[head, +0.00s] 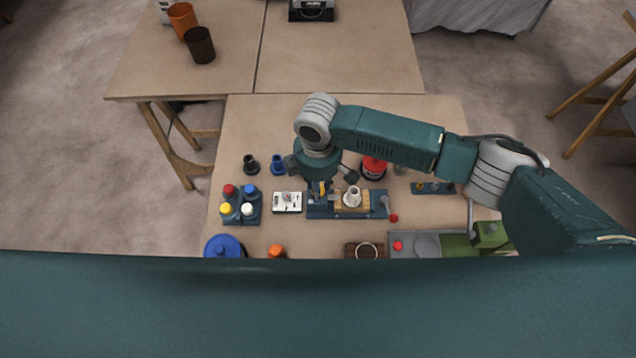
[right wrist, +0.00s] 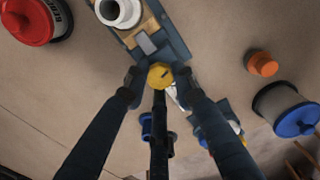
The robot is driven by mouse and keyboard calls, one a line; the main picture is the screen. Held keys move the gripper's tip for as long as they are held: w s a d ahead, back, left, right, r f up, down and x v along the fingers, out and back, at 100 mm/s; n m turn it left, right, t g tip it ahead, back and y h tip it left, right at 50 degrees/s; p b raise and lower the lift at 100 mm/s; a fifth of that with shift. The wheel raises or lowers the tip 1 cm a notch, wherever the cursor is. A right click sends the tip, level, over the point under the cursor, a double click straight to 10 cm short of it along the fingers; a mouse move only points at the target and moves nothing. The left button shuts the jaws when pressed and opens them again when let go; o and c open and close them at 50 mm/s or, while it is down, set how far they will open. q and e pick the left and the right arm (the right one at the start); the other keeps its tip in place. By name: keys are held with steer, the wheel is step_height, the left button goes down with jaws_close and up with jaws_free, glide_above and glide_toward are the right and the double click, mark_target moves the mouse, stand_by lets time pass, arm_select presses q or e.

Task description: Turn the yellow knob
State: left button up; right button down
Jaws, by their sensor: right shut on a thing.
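The yellow knob (right wrist: 160,75) is in the middle of the right wrist view, with a dark mark on its round face. My right gripper (right wrist: 157,80) has one fingertip on each side of the knob and is shut on it. The knob is at the end of a blue fixture (right wrist: 174,42) with a wooden block and a white ring-shaped part. In the head view my right gripper (head: 320,188) reaches down over the left end of this fixture (head: 375,211) and hides most of the knob. My left gripper is not in view.
A white switch box (head: 287,202) and a blue rack with several coloured caps (head: 241,204) stand left of the fixture. A red-topped container (head: 373,168) stands behind it. A blue-lidded container (head: 222,246) and an orange cap (head: 277,251) are nearer.

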steer(key=n, duration=0.3)
steer(key=shift+r+n, duration=0.1)
steer(key=shift+n, duration=0.3)
steer(key=n, duration=0.7)
steer(key=shift+n, duration=1.9)
steer(key=shift+w, duration=0.1)
steer(key=c, duration=1.4)
jaws_free()
step_height(320, 180, up, 12)
